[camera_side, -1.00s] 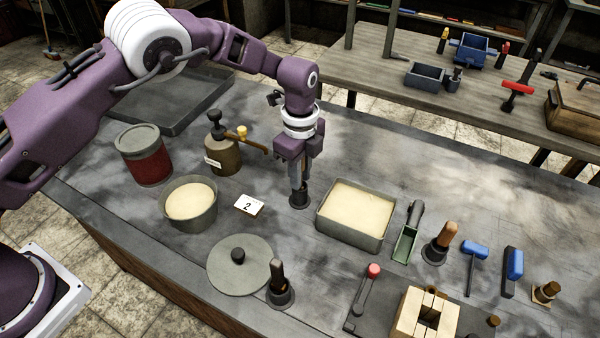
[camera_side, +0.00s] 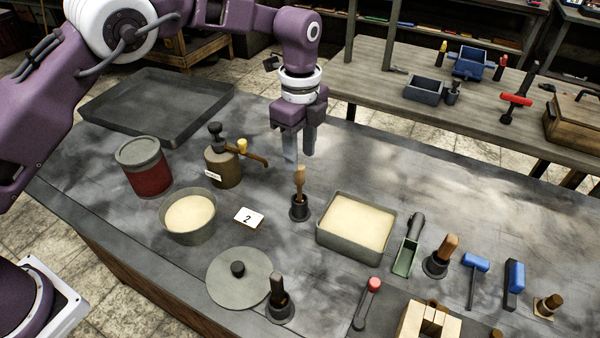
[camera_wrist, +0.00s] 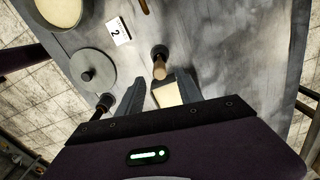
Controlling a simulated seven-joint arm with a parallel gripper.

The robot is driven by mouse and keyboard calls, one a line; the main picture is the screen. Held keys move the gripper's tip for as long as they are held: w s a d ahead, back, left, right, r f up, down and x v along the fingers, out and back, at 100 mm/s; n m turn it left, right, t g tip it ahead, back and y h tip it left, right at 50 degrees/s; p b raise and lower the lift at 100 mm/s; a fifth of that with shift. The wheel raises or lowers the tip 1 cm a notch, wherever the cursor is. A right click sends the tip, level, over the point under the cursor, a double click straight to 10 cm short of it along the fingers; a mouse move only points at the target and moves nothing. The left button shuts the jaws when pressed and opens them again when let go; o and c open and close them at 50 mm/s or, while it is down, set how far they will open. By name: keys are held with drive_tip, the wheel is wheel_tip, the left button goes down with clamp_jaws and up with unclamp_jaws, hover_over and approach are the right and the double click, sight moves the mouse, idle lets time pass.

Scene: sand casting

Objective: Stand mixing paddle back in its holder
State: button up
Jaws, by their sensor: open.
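The mixing paddle (camera_side: 299,181), with a light wooden handle, stands upright in a dark round holder (camera_side: 299,211) on the grey bench, between the number 2 card and the square sand tray. My gripper (camera_side: 301,158) is above the paddle, fingers pointing down, open and empty. It is apart from the handle. In the wrist view the paddle handle (camera_wrist: 160,68) and its dark holder (camera_wrist: 159,51) show beyond the open fingers (camera_wrist: 174,88). The paddle's lower end is hidden inside the holder.
A sand tray (camera_side: 355,224) stands just right of the holder. A pot of sand (camera_side: 189,215), a brown oil can (camera_side: 222,167) and a round lid (camera_side: 240,278) are to the left. Another dark holder with a tool (camera_side: 280,301) is in front. Hand tools line the right.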

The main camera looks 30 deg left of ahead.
drive_tip(key=shift+r, duration=0.9)
drive_tip(key=s+a+r+n+t+h, duration=0.1)
drive_tip(key=s+a+r+n, duration=0.5)
drive_tip(key=r, duration=0.3)
drive_tip(key=s+a+r+n+t, duration=0.2)
drive_tip(key=s+a+r+n, duration=0.35)
drive_tip(key=s+r, duration=0.35)
drive_tip(key=s+a+f+n+t, duration=0.1)
drive_tip(key=s+n, duration=0.1)
drive_tip(key=s, duration=0.4)
drive_tip(key=s+a+f+n, duration=0.1)
drive_tip(key=s+a+n, duration=0.1)
drive_tip(key=s, duration=0.4)
drive_tip(key=s+a+f+n+t+y, duration=0.1)
drive_tip(key=s+a+n, duration=0.1)
drive_tip(key=s+n, duration=0.2)
drive_tip(key=shift+s+f+t, duration=0.3)
drive_tip(key=shift+s+f, duration=0.1)
drive_tip(key=shift+s, duration=0.8)
